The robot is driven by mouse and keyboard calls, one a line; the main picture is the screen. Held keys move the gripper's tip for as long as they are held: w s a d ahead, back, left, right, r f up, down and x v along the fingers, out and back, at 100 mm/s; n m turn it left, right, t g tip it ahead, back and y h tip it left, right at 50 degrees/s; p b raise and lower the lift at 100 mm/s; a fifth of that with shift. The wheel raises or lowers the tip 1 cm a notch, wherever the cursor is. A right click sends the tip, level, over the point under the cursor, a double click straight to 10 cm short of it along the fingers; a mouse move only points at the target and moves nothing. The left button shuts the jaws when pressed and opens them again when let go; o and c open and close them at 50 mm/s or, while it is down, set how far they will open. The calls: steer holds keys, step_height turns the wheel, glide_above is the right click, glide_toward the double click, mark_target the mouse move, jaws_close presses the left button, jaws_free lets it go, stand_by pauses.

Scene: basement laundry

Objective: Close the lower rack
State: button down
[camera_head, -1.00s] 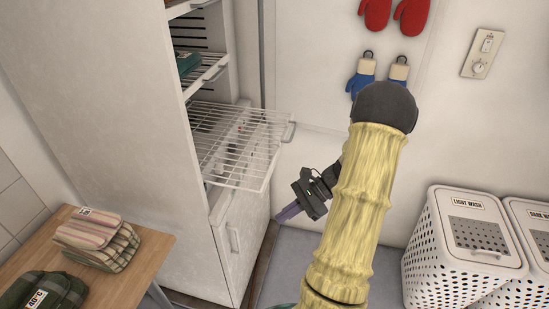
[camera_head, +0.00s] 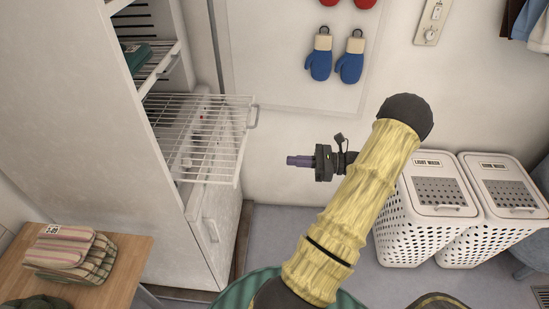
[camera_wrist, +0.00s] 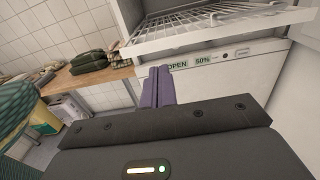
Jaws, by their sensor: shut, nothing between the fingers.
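The lower rack (camera_head: 208,135) is a white wire shelf pulled well out of the tall white cabinet (camera_head: 90,95). It has a small handle (camera_head: 253,117) on its right end. The rack also shows in the wrist view (camera_wrist: 205,36), above and beyond my fingers. My gripper (camera_head: 290,161) is shut and empty, with purple fingers pointing left toward the cabinet. It is to the right of the rack and apart from it, and looks lower than the rack. The shut fingers also show in the wrist view (camera_wrist: 157,86).
An upper rack (camera_head: 158,65) holding a green item sits inside the cabinet. A wooden table (camera_head: 110,270) with folded cloths (camera_head: 68,250) stands at the lower left. White laundry baskets (camera_head: 425,225) stand at right. Blue mitts (camera_head: 334,63) hang on the wall. Floor between cabinet and baskets is clear.

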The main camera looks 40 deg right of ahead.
mark_target(241, 158)
steer(key=p+x, duration=0.2)
steer(key=x, duration=1.1)
steer(key=shift+w+a, duration=0.1)
steer(key=shift+w, duration=0.05)
steer(key=shift+a, duration=0.1)
